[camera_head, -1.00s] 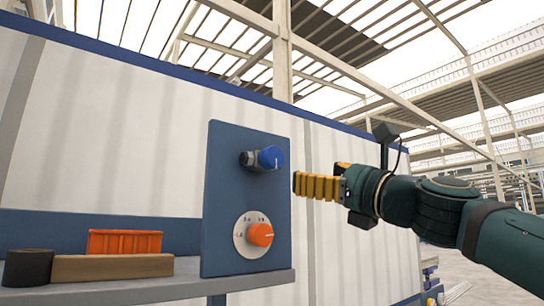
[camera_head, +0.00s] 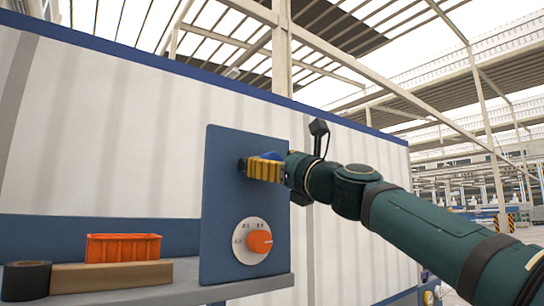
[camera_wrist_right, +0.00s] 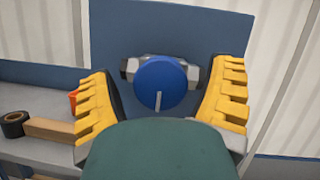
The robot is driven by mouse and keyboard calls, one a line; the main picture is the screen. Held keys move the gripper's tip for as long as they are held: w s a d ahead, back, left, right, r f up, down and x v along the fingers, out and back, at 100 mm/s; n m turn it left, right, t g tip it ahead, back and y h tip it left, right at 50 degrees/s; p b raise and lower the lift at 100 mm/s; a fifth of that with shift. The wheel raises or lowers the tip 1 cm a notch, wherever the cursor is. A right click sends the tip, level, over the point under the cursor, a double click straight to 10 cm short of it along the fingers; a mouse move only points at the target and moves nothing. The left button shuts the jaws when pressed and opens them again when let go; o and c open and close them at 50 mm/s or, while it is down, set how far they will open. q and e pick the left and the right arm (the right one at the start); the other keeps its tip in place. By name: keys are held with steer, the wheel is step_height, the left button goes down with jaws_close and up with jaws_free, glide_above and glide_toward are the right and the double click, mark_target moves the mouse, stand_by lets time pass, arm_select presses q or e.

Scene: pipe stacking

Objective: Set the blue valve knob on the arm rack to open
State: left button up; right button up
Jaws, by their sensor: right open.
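The blue valve knob (camera_wrist_right: 162,83) faces my right wrist camera, on a grey metal valve body (camera_wrist_right: 130,68) fixed to the blue panel (camera_head: 222,185). A pale mark on the knob points downward in that view. My right gripper (camera_head: 252,168) is at the knob in the head view and hides most of it; a little blue (camera_head: 270,157) shows above the fingers. In the right wrist view the yellow fingers (camera_wrist_right: 162,95) are open, one on each side of the knob, with gaps between. My left gripper is not in view.
An orange dial (camera_head: 258,242) on a marked white disc sits lower on the panel. The grey shelf (camera_head: 230,289) holds an orange bin (camera_head: 123,247), a brown block (camera_head: 112,275) and a dark roll (camera_head: 26,281). A white wall stands behind.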

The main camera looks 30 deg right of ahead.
steer(key=shift+w, duration=0.15)
steer(key=c, duration=1.2)
